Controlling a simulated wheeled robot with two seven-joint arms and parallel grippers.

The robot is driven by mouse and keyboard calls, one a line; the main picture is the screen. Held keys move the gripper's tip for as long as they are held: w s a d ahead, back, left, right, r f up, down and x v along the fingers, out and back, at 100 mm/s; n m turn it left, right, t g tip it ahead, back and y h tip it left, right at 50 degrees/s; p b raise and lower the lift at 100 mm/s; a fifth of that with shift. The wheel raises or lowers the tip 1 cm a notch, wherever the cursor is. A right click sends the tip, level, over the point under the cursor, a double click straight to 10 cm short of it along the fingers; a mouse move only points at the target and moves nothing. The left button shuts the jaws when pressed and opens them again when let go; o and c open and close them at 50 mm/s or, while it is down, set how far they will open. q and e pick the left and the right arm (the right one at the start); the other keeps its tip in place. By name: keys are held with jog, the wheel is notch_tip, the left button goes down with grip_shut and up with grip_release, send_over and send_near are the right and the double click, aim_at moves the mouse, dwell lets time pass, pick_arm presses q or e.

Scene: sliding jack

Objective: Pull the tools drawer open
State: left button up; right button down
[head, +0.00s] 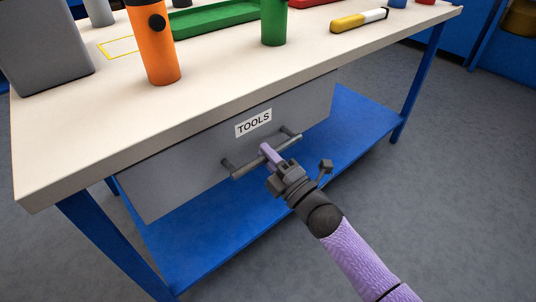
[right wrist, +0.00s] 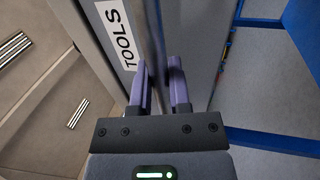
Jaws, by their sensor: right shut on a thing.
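The grey tools drawer (head: 195,180) hangs under the workbench top, with a white TOOLS label (head: 253,122) on its front. Its grey bar handle (head: 250,168) runs across the front on two posts. The drawer front and label also show in the right wrist view (right wrist: 90,45), and the handle bar (right wrist: 156,30) runs up from between the fingers there. My right gripper (head: 270,155) is at the middle of the handle, its purple fingers on either side of the bar, shut on it. My left gripper is not in view. I cannot tell whether the drawer is slightly open.
On the bench top (head: 225,75) stand an orange cylinder (head: 155,45), a green cylinder (head: 273,22), a grey box (head: 45,45) and a green tray (head: 215,18). A blue lower shelf (head: 350,125) sits below the drawer.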

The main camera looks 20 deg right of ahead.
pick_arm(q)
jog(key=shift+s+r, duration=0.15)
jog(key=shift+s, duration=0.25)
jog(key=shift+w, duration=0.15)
